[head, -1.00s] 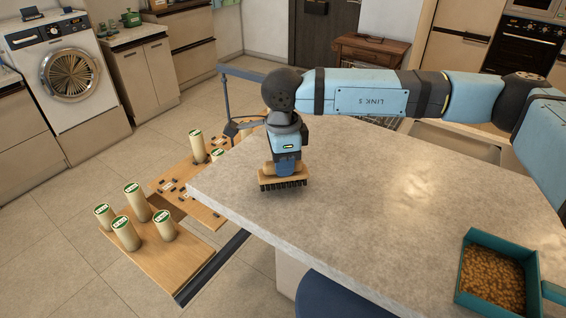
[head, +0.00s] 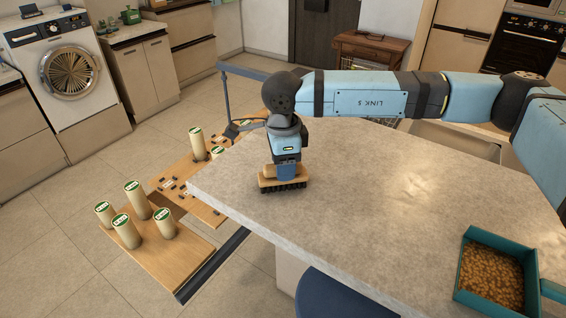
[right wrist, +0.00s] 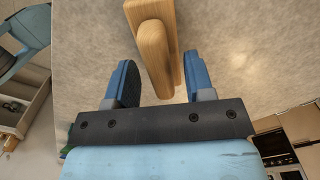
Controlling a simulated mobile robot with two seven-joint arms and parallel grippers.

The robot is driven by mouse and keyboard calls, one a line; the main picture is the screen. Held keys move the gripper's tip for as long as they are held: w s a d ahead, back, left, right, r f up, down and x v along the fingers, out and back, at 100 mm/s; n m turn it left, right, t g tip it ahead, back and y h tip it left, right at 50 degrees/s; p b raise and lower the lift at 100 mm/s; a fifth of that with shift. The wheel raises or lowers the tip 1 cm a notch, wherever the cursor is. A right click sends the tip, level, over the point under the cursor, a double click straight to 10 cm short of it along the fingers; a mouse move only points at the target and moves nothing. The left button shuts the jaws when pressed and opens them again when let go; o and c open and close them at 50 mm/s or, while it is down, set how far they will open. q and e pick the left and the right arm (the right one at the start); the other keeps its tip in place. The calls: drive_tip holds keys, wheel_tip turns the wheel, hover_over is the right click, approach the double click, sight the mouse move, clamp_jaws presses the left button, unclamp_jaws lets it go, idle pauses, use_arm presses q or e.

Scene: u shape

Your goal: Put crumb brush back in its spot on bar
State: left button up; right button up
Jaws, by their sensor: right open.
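The crumb brush (head: 283,182) stands bristles down on the grey bar top (head: 350,215), near its left corner. It has a wooden block and dark bristles. In the right wrist view its wooden handle (right wrist: 155,55) lies between the fingers of my right gripper (right wrist: 162,80), with a gap on each side. The right gripper is open; in the head view it (head: 286,172) points down over the brush and hides part of the handle. My left gripper is not in view.
A teal tray (head: 463,262) of brown pellets stands at the bar's right front. A dark blue stool seat (head: 340,295) is below the front edge. Boards with several labelled cylinders (head: 137,195) lie beyond the left edge. The middle of the bar is clear.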

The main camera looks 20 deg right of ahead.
wheel_tip(320, 180, up, 12)
drive_tip(key=b, duration=0.2)
idle(0.4)
